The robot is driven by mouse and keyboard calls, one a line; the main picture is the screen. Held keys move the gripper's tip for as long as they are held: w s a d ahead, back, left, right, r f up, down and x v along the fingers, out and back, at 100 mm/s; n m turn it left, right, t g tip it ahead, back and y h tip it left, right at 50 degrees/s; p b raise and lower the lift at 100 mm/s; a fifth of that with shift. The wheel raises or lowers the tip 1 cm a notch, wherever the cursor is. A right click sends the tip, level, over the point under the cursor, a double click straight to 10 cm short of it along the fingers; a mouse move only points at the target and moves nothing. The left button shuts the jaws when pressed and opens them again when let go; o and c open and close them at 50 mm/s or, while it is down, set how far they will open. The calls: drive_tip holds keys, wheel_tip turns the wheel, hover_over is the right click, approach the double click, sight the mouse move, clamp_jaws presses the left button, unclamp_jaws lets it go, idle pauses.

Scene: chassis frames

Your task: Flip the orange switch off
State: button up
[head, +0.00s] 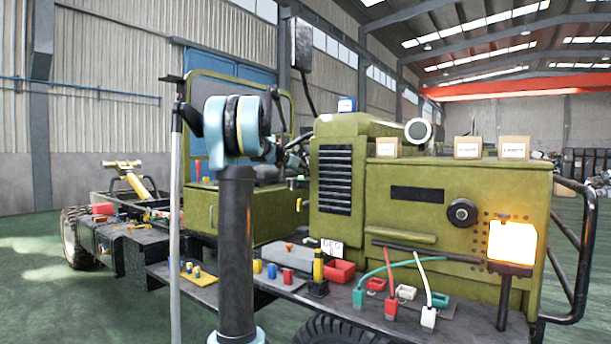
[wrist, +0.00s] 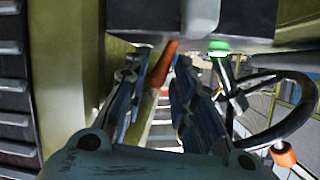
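In the wrist view an orange lever-like part (wrist: 164,62), which looks like the orange switch, hangs below a dark panel (wrist: 150,24). My gripper (wrist: 170,75) reaches up toward it with its two fingers apart. A small green lit part (wrist: 217,45) sits on the panel to the right. In the head view my arm stands in front of the vehicle's cab, and neither my gripper nor the orange switch can be made out.
The olive-green vehicle (head: 385,245) fills the middle of the head view, with boxes on its hood and cables and trays on its side shelf. In the wrist view a dark steering wheel (wrist: 290,125) and an orange-knobbed lever (wrist: 283,154) lie close on the right.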

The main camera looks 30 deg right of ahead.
drive_tip(key=shift+w+d+f, duration=0.1)
drive_tip(key=shift+d+f, duration=0.1)
drive_tip(key=shift+d, duration=0.25)
clamp_jaws()
drive_tip(key=shift+w+a, duration=0.1)
drive_tip(key=n+g, duration=0.1)
drive_tip(key=w+n+h, duration=0.1)
drive_tip(key=n, duration=0.1)
drive_tip(key=shift+w+a+r+g, duration=0.1)
drive_tip(key=shift+a+g, duration=0.1)
drive_tip(key=shift+g, duration=0.2)
drive_tip(key=shift+w+a+n+g+h, duration=0.15)
drive_tip(key=shift+w+n+g+h, duration=0.2)
drive_tip(key=shift+n, duration=0.45)
drive_tip(key=shift+w+a+n+g+h, duration=0.15)
drive_tip(key=shift+w+n+g+h, duration=0.2)
drive_tip(key=shift+n, duration=0.45)
drive_tip(key=shift+w, duration=0.1)
